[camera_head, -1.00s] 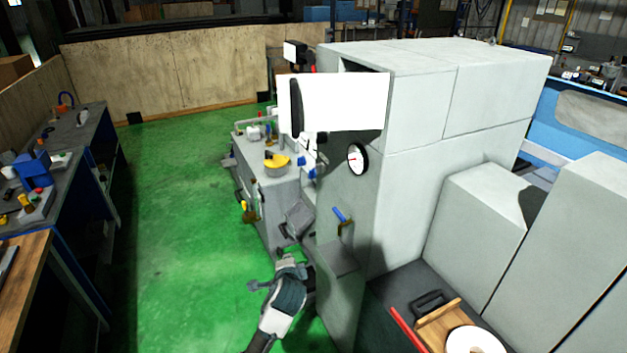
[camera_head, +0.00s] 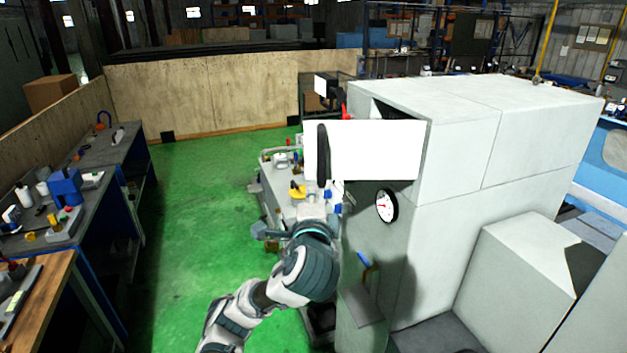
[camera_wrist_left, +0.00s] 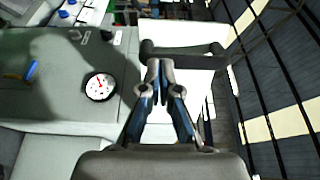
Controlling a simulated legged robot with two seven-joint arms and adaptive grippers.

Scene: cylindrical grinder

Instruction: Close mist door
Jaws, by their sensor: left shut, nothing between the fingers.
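The mist door (camera_head: 380,150) is a flat white panel on the front of the grey grinder housing, with a dark upright handle (camera_head: 323,155) near its left edge. My left gripper (camera_head: 317,205) is raised just below this handle; its fingertips are hard to make out in the head view. In the left wrist view the left gripper (camera_wrist_left: 160,68) is shut and empty. Its tips are close to the dark handle bar (camera_wrist_left: 180,56), and I cannot tell if they touch. The white door (camera_wrist_left: 190,88) shows partly behind the fingers. My right gripper is out of view.
A round gauge (camera_head: 386,206) and a blue lever (camera_head: 366,261) are on the housing front below the door. Machine parts with a yellow piece (camera_head: 298,190) lie behind my gripper. A workbench (camera_head: 105,170) stands at left, with clear green floor (camera_head: 200,190) between.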

